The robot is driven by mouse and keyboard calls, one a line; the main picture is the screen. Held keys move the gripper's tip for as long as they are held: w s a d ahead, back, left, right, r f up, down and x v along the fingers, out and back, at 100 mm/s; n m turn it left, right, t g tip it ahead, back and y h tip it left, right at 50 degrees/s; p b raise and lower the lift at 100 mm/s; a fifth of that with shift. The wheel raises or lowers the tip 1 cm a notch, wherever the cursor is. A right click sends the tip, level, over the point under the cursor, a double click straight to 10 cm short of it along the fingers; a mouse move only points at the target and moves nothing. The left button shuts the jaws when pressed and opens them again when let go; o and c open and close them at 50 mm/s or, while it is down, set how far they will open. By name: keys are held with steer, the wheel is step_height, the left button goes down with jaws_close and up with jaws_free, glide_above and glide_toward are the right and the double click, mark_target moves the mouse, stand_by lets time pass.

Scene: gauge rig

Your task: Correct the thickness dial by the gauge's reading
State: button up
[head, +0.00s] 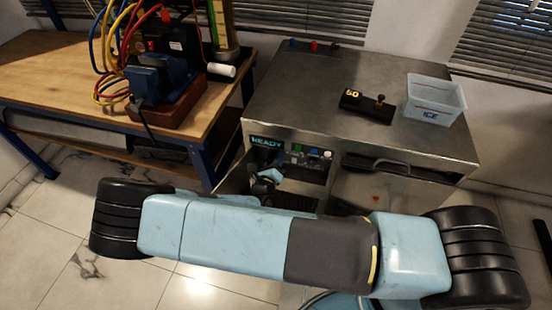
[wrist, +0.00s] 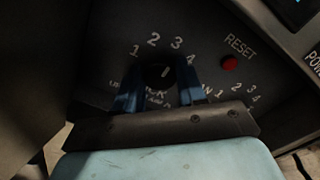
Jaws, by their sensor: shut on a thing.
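In the wrist view a dark dial knob (wrist: 160,72) with a pale pointer mark sits below an arc of numbers 1 to 4. The mark points up, roughly between 3 and 4. The blue fingers of my gripper (wrist: 158,92) are on either side of the knob, shut on it. Lettering below the knob is partly hidden by the fingers. In the head view my gripper (head: 268,178) is at the recessed front panel of the steel machine (head: 310,92). A black gauge (head: 365,106) with yellow digits, perhaps 50, lies on the machine's top.
A red RESET button (wrist: 229,64) is right of the knob, above a second number arc. A READY display (head: 266,142) glows on the machine front. A clear ICE bin (head: 435,99) stands on top. A wooden bench (head: 60,75) with cables is at left.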

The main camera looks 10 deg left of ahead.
steer(key=shift+a, duration=0.1)
steer(key=o, duration=1)
steer(key=shift+o, duration=0.2)
steer(key=shift+s, duration=0.1)
steer(key=s+a, duration=0.1)
steer(key=s, duration=1.2)
steer(key=shift+s, duration=0.3)
steer(key=shift+f, duration=0.1)
